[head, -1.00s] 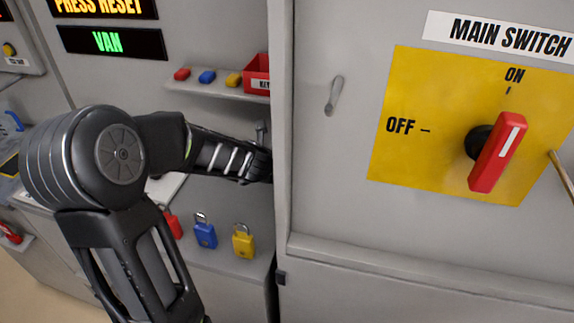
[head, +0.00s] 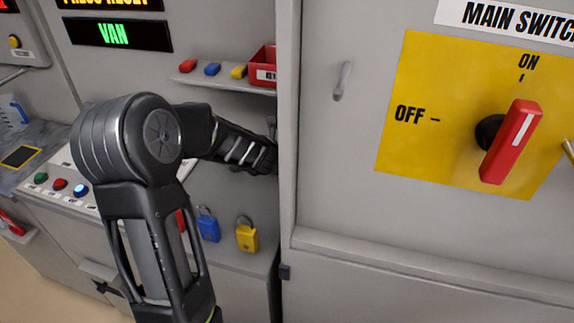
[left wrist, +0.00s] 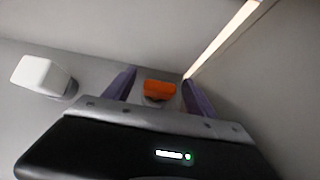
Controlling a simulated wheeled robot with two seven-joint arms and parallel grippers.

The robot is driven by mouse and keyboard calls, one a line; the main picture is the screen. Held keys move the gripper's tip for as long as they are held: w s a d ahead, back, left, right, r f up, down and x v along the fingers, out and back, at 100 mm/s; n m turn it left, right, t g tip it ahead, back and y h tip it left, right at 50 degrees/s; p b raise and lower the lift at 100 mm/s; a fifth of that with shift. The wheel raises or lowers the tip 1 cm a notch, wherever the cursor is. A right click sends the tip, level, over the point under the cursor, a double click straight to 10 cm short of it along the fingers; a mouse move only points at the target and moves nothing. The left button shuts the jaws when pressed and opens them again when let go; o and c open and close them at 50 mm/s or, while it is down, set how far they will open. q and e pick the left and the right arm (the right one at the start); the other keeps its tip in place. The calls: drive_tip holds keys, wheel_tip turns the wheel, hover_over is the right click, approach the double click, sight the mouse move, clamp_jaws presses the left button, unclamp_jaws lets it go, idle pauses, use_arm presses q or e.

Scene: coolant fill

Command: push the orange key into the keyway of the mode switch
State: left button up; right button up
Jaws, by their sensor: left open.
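The orange key (left wrist: 159,88) shows in the left wrist view as a small orange block, with a grey part just below it. It lies between the two purple fingers of my left gripper (left wrist: 159,92), which is open, with gaps on both sides. Whether the key sits in a keyway cannot be told. In the head view my left arm reaches toward the cabinet's edge, and its fingertips and the orange key are hidden there. I cannot make out a mode switch for certain. My right gripper is not in view.
A pale block (left wrist: 43,74) sticks out left of the fingers. The cabinet front (head: 330,170) bears the red main switch handle (head: 512,142). A shelf (head: 222,84) holds small coloured items and a red bin (head: 263,67).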

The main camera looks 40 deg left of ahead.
use_arm(q)
drive_tip(key=x, duration=0.2)
drive_tip(key=shift+w+a+f, duration=0.1)
drive_tip(key=shift+w+f, duration=0.15)
drive_tip(key=shift+r, duration=0.1)
drive_tip(key=shift+c, duration=0.2)
drive_tip(key=c, duration=1.4)
